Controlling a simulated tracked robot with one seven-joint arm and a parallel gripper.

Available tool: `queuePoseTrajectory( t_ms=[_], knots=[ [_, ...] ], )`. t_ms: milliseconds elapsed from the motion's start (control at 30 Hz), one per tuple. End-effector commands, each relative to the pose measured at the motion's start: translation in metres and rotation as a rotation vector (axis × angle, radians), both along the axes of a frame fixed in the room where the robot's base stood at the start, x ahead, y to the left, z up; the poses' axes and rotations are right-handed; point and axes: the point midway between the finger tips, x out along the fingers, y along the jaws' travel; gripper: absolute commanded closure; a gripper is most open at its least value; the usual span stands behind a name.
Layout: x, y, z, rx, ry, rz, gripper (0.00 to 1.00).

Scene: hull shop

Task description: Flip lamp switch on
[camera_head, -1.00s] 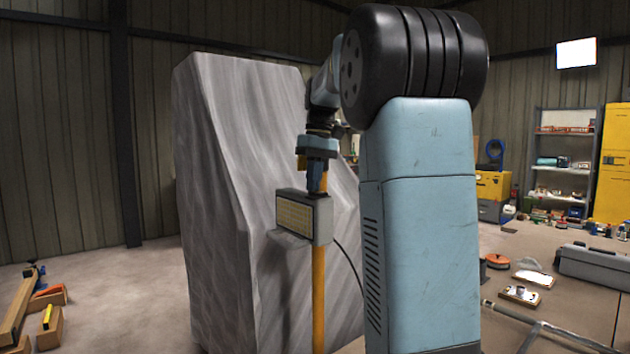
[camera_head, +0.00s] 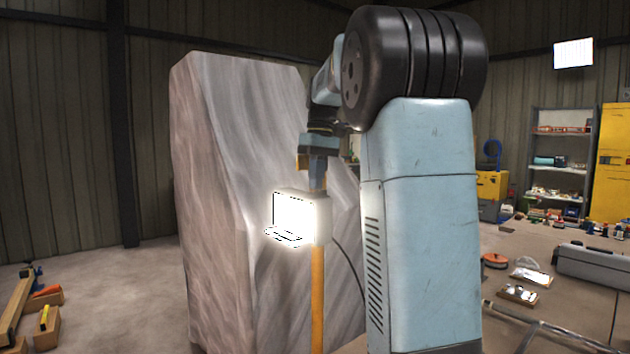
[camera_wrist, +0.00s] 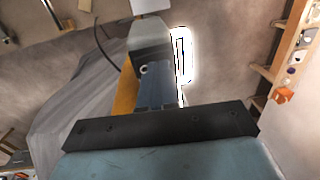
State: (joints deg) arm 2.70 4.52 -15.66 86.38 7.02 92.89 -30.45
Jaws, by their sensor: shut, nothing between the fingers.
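The lamp (camera_head: 294,216) is a box-shaped work light on a yellow post (camera_head: 317,300). Its front face glows bright white. In the wrist view the grey lamp housing (camera_wrist: 150,38) is just beyond my fingers, with the glow (camera_wrist: 183,58) along its right side. My gripper (camera_head: 317,183) is shut and empty, pointing down at the top of the lamp. It also shows in the wrist view (camera_wrist: 153,78), with the fingers close to the housing. A small round light part (camera_wrist: 144,70) shows beside the fingertips. I cannot make out the switch or whether the fingers touch it.
A big grey hull-like block (camera_head: 215,200) stands behind and left of the lamp. A dark cable (camera_head: 350,268) hangs from the lamp's right side. Timber pieces (camera_head: 25,310) lie at the far left. Shelves (camera_head: 560,160) and tools are at the right.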

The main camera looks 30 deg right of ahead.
Motion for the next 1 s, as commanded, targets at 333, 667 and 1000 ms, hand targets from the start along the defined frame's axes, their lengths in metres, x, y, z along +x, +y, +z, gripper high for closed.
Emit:
queuePoseTrajectory(
  t_ms=[333, 667, 1000],
  knots=[
    [0.000, -0.006, 0.002, -0.006, -0.006, -0.012, 1.00],
    [0.002, -0.006, 0.033, -0.007, -0.007, -0.007, 1.00],
    [0.004, 0.001, 0.072, -0.004, -0.002, 0.014, 1.00]
  ],
)
